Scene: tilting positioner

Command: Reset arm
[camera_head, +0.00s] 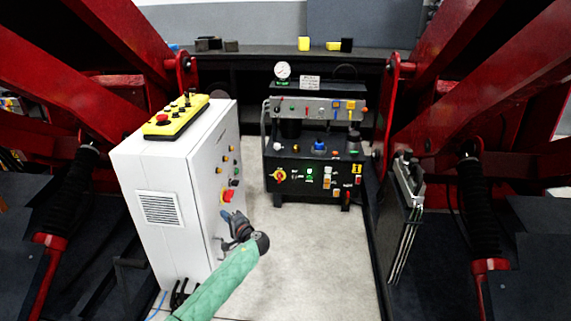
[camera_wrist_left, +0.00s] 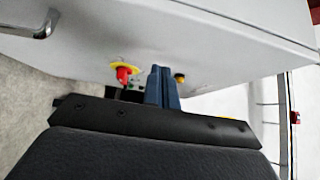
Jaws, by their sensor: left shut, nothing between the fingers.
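My left arm, in a green sleeve, comes in from the bottom of the head view. My left gripper (camera_head: 229,216) is shut and empty beside the front panel of the white control cabinet (camera_head: 160,180). In the left wrist view the shut blue fingers (camera_wrist_left: 162,84) point at the cabinet face. A red rotary switch on a yellow plate (camera_wrist_left: 123,72) shows just left of the fingers, and a small dark knob with a yellow ring (camera_wrist_left: 180,77) shows just right. The same red switch (camera_head: 227,195) is above the gripper in the head view. Contact with the panel cannot be told. My right gripper is out of view.
A yellow control pendant (camera_head: 176,116) lies on the cabinet top. A black hydraulic unit (camera_head: 312,150) with a gauge stands behind. Red lift arms (camera_head: 60,75) flank both sides. The pale floor (camera_head: 310,250) right of my left gripper is clear.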

